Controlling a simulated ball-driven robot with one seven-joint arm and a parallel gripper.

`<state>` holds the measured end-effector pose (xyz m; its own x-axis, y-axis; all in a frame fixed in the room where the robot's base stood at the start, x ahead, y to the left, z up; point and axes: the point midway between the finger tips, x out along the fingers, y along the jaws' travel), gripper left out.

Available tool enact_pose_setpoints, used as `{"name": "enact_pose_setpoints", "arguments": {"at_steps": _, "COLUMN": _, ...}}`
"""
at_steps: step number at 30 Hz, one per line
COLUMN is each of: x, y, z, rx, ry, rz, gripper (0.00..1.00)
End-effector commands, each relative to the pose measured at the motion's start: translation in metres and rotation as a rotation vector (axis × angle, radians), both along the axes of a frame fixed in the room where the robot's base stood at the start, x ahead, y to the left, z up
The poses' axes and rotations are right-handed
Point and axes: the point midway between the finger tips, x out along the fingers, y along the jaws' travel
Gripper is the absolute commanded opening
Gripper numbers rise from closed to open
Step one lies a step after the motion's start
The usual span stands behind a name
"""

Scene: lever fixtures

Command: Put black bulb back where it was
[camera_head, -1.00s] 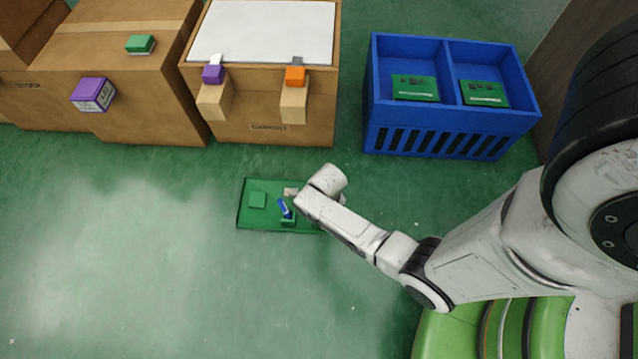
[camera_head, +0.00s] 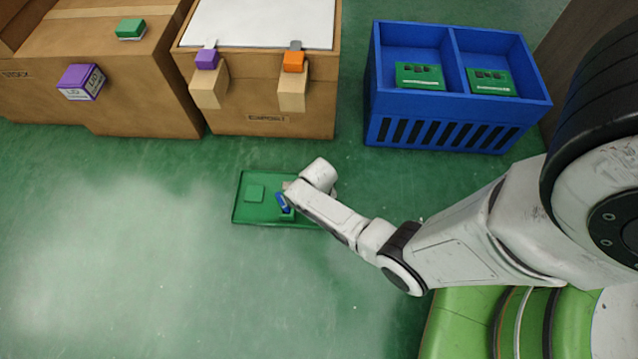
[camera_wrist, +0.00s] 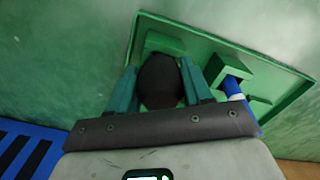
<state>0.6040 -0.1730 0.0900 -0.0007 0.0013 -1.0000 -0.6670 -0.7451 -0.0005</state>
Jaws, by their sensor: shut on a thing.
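In the wrist view, the black bulb (camera_wrist: 160,82) is a dark rounded thing between the two teal fingers of my gripper (camera_wrist: 160,92), which is shut on it. It is over the green tray (camera_wrist: 285,76), in front of a flat green block (camera_wrist: 165,43). I cannot tell whether the bulb touches the tray. In the head view, the tray (camera_head: 262,223) lies on the floor; my wrist covers its right part and hides the bulb and the fingers.
A blue piece (camera_head: 282,203) leans in a green holder on the tray, close to my gripper; it also shows in the wrist view (camera_wrist: 232,87). Cardboard boxes (camera_head: 262,95) and a blue two-part crate (camera_head: 435,132) stand behind. The floor left of the tray is clear.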

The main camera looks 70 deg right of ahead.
Motion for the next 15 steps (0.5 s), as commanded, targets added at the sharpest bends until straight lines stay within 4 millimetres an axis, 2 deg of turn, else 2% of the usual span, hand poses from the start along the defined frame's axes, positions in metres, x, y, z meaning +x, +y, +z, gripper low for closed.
{"name": "enact_pose_setpoints", "arguments": {"at_steps": 2, "x": -0.0002, "y": 0.0001, "z": -0.0033, "rx": 0.000, "ry": 0.000, "rz": 0.000, "gripper": 0.37}}
{"name": "enact_pose_setpoints", "arguments": {"at_steps": 3, "x": -0.0002, "y": 0.0001, "z": -0.0023, "rx": 0.000, "ry": 0.000, "rz": 0.000, "gripper": 0.52}}
{"name": "enact_pose_setpoints", "arguments": {"at_steps": 10, "x": -0.0002, "y": 0.0001, "z": -0.0020, "rx": 0.000, "ry": 0.000, "rz": 0.000, "gripper": 0.74}}
{"name": "enact_pose_setpoints", "arguments": {"at_steps": 15, "x": -0.0002, "y": 0.0001, "z": -0.0020, "rx": 0.000, "ry": 0.000, "rz": 0.000, "gripper": 0.75}}
